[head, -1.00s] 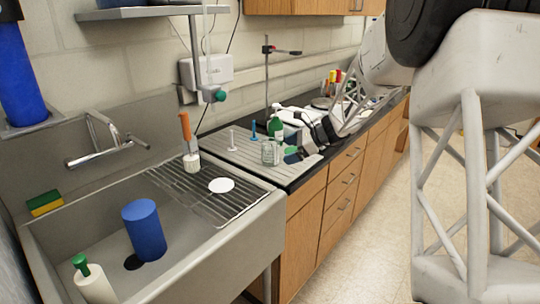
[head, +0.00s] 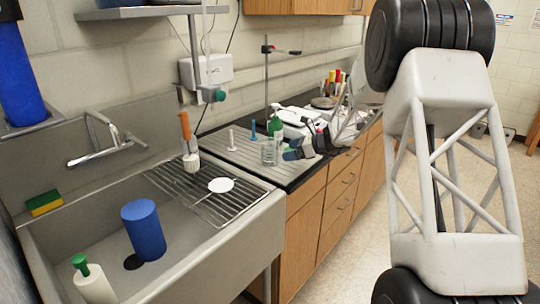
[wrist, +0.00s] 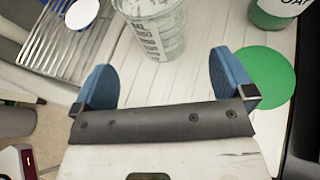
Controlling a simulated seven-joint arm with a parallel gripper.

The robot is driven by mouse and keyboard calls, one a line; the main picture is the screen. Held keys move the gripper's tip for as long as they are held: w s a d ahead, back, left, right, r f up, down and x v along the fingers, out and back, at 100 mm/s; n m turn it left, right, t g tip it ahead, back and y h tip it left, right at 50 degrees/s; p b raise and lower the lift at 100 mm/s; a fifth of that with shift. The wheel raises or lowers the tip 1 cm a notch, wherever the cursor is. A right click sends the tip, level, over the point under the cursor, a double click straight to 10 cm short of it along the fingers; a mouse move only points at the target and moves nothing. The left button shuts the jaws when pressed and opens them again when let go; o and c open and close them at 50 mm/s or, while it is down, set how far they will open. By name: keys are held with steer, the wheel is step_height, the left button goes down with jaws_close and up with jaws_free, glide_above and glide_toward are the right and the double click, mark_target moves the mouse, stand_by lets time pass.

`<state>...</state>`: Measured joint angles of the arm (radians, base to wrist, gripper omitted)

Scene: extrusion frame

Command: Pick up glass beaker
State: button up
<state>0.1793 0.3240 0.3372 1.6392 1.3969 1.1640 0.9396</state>
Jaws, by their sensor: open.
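The clear glass beaker (head: 269,153) with printed graduation marks stands on the grooved white drainboard (head: 222,152) beside the sink. In the wrist view the beaker (wrist: 155,28) is at the top centre, beyond the fingertips and roughly in line with the gap between them. My gripper (wrist: 165,82) is open, with its two blue finger pads apart and nothing between them. In the head view my gripper (head: 291,153) is just right of the beaker, low over the drainboard. The far part of the gripper is small in that view.
A green bottle (head: 276,128) stands close behind the beaker, and a green disc (wrist: 265,78) lies right of my fingers. White and blue pegs rise left of the beaker. A wire rack (head: 205,190) with a white disc spans the sink. A ring stand (head: 267,85) stands behind.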

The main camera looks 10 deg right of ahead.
mark_target(278, 153)
steer(key=shift+x, duration=1.1)
steer(key=shift+f, duration=0.1)
steer(key=shift+x, duration=2.55)
steer(key=shift+c, duration=0.2)
steer(key=c, duration=1)
